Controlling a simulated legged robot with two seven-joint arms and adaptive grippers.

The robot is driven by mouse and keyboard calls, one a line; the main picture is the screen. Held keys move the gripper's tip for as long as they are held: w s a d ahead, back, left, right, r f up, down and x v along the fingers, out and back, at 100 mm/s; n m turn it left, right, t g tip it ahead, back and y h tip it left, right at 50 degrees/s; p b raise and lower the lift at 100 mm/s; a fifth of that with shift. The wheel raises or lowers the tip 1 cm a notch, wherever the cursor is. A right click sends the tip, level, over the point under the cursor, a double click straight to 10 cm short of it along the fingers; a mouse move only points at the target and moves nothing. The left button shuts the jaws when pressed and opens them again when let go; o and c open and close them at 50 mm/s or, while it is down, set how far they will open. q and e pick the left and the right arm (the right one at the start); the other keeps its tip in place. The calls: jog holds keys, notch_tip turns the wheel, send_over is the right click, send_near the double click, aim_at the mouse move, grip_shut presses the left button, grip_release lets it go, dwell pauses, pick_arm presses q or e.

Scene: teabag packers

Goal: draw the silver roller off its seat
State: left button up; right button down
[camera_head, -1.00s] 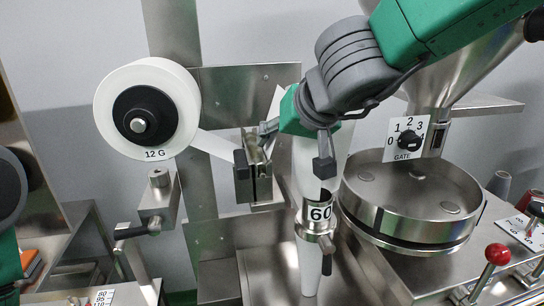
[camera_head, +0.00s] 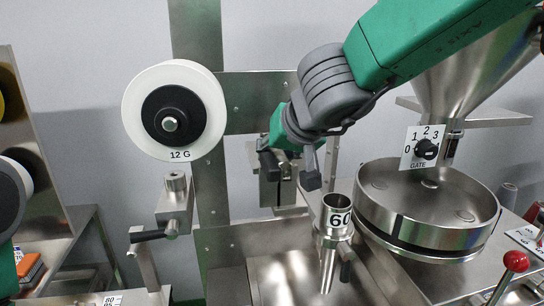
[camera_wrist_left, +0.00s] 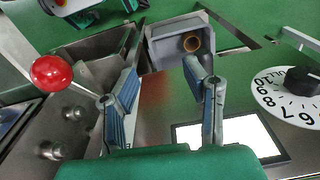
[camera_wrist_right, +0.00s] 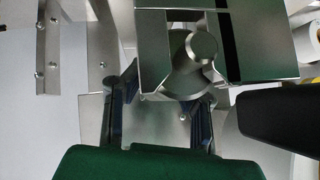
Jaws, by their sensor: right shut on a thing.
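The silver roller (camera_wrist_right: 198,48) shows in the right wrist view as a bright round body with a knob-like end, under a steel block (camera_wrist_right: 220,30). My right gripper (camera_wrist_right: 160,90) has one finger on either side of it and is shut on it. In the head view my right gripper (camera_head: 290,172) is at the steel bracket (camera_head: 275,188), right of the 12 G reel; its own wrist and fingers hide the roller there.
The white 12 G reel (camera_head: 205,103) hangs at left. The steel tube marked 60 (camera_head: 335,225) stands just right of and below my right gripper. A round steel pan (camera_head: 430,205) and GATE dial (camera_head: 426,149) are further right. A red-knobbed lever (camera_wrist_left: 52,72) is beside my left gripper.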

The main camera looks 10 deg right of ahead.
jog(key=shift+a+r, duration=0.1)
jog(key=shift+r, duration=0.2)
jog(key=r+p, duration=0.1)
jog(key=r, duration=0.1)
jog(key=d+r+p, duration=0.1)
jog(key=r+p, duration=0.1)
jog(key=shift+w+r+p, duration=0.1)
jog(key=shift+p, duration=0.2)
notch_tip(320, 180, up, 5)
jog(key=shift+f, duration=0.2)
jog(key=shift+a+r, duration=0.25)
jog(key=shift+a, duration=0.15)
